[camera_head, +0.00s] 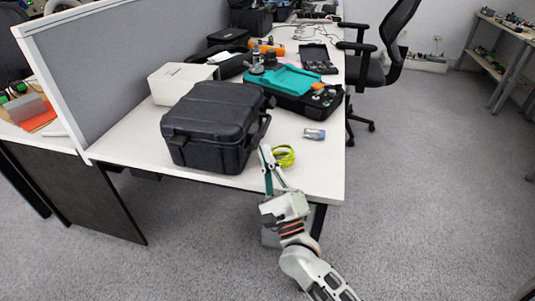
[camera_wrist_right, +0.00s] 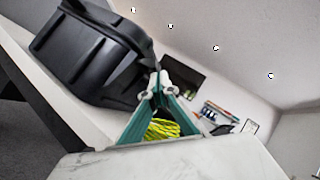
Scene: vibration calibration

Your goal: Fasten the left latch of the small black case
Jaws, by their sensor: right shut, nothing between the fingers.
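My left gripper is not in view.
A yellow-green coil (camera_head: 284,156) lies just right of my gripper, with a small grey-blue item (camera_head: 314,134) beyond. A white box (camera_head: 180,82) and a teal-topped case (camera_head: 288,84) stand behind. A grey partition (camera_head: 130,60) borders the left. The desk's front right corner is clear.

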